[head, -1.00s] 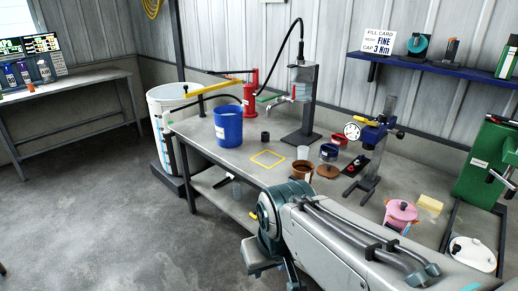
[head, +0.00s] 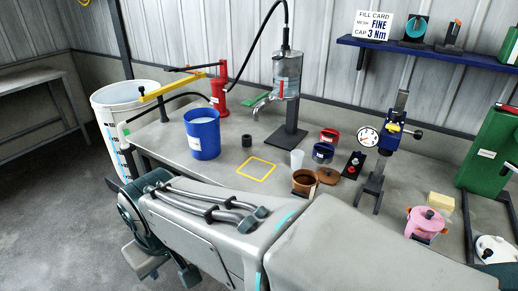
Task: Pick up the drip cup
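Several cup-like vessels stand on the bench, and no label tells me which one is the drip cup. A small pale translucent cup (head: 297,158) stands upright near the bench middle. A brown open cup (head: 305,182) stands just in front of it, with a brown lid-like disc (head: 328,176) beside it. A small black cylinder (head: 247,141) stands near the blue bucket. The disperser column (head: 287,80) has a clear vessel and a spout above the bench. My arm crosses the foreground, and its lower links hang at the lower left. My gripper's fingers do not show.
A blue bucket (head: 203,135) and a yellow square outline (head: 256,169) are on the bench (head: 222,178).

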